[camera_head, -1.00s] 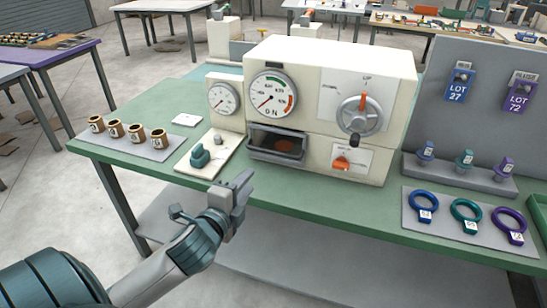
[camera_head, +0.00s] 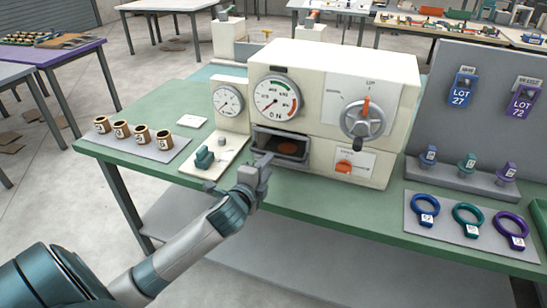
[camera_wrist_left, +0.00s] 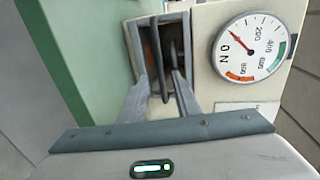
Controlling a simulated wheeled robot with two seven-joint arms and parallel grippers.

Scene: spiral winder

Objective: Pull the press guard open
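The press guard (camera_head: 292,159) is a dark frame with a bar across the front opening of the cream press (camera_head: 345,85). A brown round piece shows inside the opening. My left gripper (camera_head: 264,161) is right in front of the guard, at its lower left part. In the left wrist view the guard's bar (camera_wrist_left: 157,45) runs between the two fingertips of my left gripper (camera_wrist_left: 160,80). The fingers are apart, one on each side of the bar. I cannot tell whether they touch it. My right gripper is in neither view.
A dial gauge (camera_head: 228,99) and a plate with a teal knob (camera_head: 204,157) stand left of the opening. A handwheel (camera_head: 362,120) and an orange knob (camera_head: 344,167) are on the right. Copper cups (camera_head: 121,129) stand at the left, coloured rings (camera_head: 468,219) lie at the right.

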